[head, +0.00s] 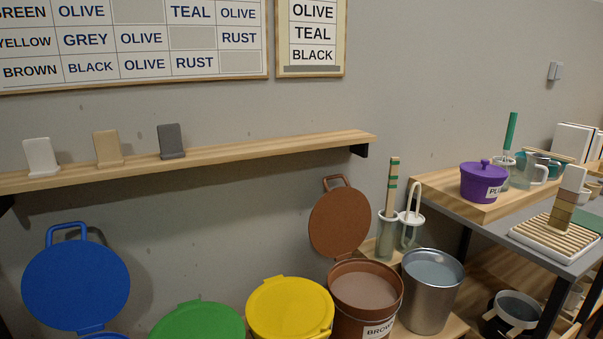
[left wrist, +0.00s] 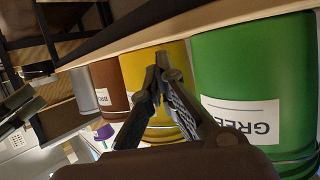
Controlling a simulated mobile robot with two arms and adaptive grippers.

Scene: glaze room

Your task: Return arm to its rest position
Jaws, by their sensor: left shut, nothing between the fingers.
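My left gripper (left wrist: 164,68) shows in the left wrist view, its fingers together and empty. In that view it is in front of the yellow bucket (left wrist: 140,75), with the green bucket (left wrist: 235,65) to the right and the brown bucket (left wrist: 108,82) to the left. The labels appear upside down there. Neither of my arms nor grippers shows in the head view. My right gripper is in no view.
In the head view, the brown bucket (head: 362,310) and the blue one (head: 75,285) have raised lids; yellow (head: 290,308) and green (head: 198,325) are covered. A metal bucket (head: 430,300) stands right. A wall shelf (head: 230,153) runs above. A table (head: 490,212) holds a purple pot (head: 482,185).

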